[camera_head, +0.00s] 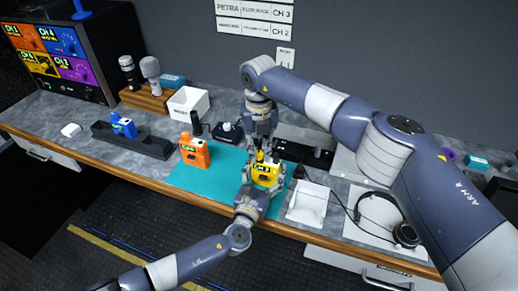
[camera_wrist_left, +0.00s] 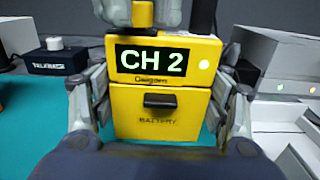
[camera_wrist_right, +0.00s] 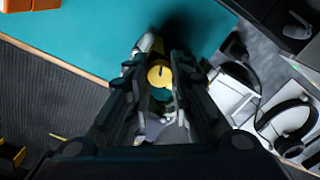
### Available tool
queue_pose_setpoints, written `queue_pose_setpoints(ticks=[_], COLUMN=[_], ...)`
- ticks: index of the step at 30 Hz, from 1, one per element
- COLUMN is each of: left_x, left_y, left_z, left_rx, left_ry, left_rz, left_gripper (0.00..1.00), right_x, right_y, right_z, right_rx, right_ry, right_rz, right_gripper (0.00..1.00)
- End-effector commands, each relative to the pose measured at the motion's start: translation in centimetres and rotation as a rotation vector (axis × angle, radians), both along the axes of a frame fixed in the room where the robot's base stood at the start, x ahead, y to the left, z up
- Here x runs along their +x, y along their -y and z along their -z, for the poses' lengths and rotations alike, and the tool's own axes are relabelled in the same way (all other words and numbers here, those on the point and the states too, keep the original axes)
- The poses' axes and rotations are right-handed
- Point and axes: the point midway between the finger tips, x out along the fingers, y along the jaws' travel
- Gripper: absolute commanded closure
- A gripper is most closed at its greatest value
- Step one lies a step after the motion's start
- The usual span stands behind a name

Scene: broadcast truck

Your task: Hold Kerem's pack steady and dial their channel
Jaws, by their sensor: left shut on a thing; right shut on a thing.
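A yellow pack (camera_head: 266,174) stands on the teal mat (camera_head: 205,184). In the left wrist view its screen (camera_wrist_left: 156,59) reads CH 2, with a green light beside it and a battery door below. The name under the screen is hard to read. My left gripper (camera_wrist_left: 160,105) is shut on the pack, one finger on each side. My right gripper (camera_head: 263,152) comes down from above and is shut on the yellow knob (camera_wrist_right: 160,75) on top of the pack. A wall chart (camera_head: 255,20) reads PETRA and CH 3, then CH 2 on a row whose name is unclear.
An orange pack (camera_head: 195,152) stands left on the mat. A blue pack (camera_head: 124,126) sits in a black rack (camera_head: 150,142). A white open box (camera_head: 188,103) is behind, a white tray (camera_head: 307,204) and headset (camera_head: 378,212) to the right. The mat's front left is clear.

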Motion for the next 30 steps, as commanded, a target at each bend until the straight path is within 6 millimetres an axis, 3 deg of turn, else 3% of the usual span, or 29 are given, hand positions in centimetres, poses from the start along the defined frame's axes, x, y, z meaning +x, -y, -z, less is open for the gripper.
queue_pose_setpoints(ticks=[30], left_x=[0.01], left_y=[-0.09], left_z=[0.05], left_rx=[0.0], left_ry=[-0.001], left_rz=[-0.002], left_gripper=[0.61], right_x=[0.16], right_y=[0.13], right_z=[-0.04], right_rx=[-0.003], right_ry=[0.003], right_rz=[0.967], right_gripper=[1.0])
